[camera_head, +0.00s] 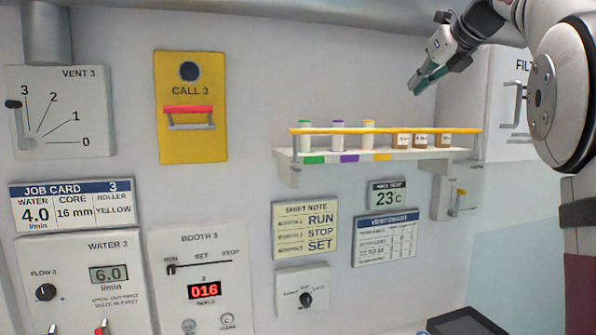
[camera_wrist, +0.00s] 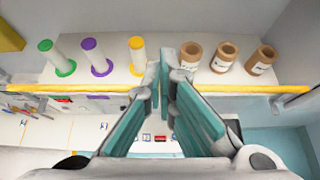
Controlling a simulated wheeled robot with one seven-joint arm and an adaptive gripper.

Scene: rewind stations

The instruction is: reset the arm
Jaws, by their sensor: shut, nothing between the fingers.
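My gripper (camera_head: 428,82) is at the upper right in the head view, raised in front of the wall above the right end of the shelf. It points down and to the left. In the wrist view my gripper (camera_wrist: 163,88) has its teal fingers brought together at the tips, with nothing between them. The arm comes in from the right edge of the head view. The fingers hide a small part of the shelf rail in the wrist view.
A shelf (camera_head: 440,154) with a yellow rail (camera_head: 385,130) holds green, purple and yellow rollers and several brown cores. A filter cabinet (camera_head: 510,110) is behind my arm. A yellow call panel (camera_head: 190,135), a vent panel (camera_head: 62,112) and a water panel (camera_head: 85,255) are left.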

